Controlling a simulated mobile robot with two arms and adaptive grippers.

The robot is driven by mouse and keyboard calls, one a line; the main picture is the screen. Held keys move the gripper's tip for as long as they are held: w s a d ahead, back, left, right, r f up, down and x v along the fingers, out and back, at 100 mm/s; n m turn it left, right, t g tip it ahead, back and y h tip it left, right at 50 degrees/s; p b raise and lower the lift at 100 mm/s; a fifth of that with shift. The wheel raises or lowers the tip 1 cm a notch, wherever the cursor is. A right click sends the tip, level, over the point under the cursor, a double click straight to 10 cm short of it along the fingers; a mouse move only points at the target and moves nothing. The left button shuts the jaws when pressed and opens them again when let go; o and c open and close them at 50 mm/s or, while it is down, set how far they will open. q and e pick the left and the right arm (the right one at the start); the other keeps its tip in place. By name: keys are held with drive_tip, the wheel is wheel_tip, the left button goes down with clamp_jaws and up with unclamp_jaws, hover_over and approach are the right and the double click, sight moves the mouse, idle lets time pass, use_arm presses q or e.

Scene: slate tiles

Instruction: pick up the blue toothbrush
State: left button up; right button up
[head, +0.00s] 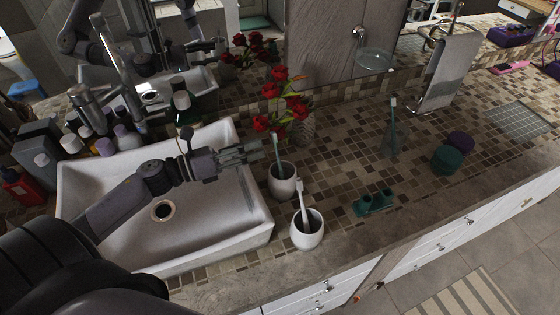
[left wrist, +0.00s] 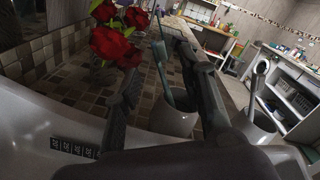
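A blue-green toothbrush (head: 277,150) stands tilted in a white cup (head: 283,184) at the right edge of the sink. Both also show in the left wrist view, the toothbrush (left wrist: 161,68) and its cup (left wrist: 174,116). My left gripper (head: 258,151) is over the sink's right rim, just left of the toothbrush. Its fingers are apart and empty, and in the left wrist view the toothbrush shows between them. I cannot tell whether they touch it. My right gripper is not in view.
A second white cup (head: 307,235) holds a pale toothbrush (head: 301,199) in front. Red roses (head: 283,98) stand close behind the gripper. A glass (head: 394,142) with another teal brush, a teal holder (head: 374,202) and a dark green jar (head: 447,158) are farther right. Bare counter lies between.

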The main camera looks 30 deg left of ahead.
sight(275, 143)
use_arm(q)
drive_tip(key=shift+p+x, duration=0.5)
drive_tip(key=shift+x, duration=0.65)
drive_tip(key=p+x, duration=0.2)
drive_tip(key=x, duration=0.1)
drive_tip(key=shift+w+d, duration=0.1)
drive_tip(key=shift+d, duration=0.15)
drive_tip(key=shift+w+d+f, duration=0.2)
drive_tip(key=shift+w+d, duration=0.15)
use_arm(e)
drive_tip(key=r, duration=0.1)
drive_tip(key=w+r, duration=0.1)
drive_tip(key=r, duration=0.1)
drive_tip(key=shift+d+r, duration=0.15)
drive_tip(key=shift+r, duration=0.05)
use_arm(q)
drive_tip(key=shift+c, duration=0.5)
clamp_jaws()
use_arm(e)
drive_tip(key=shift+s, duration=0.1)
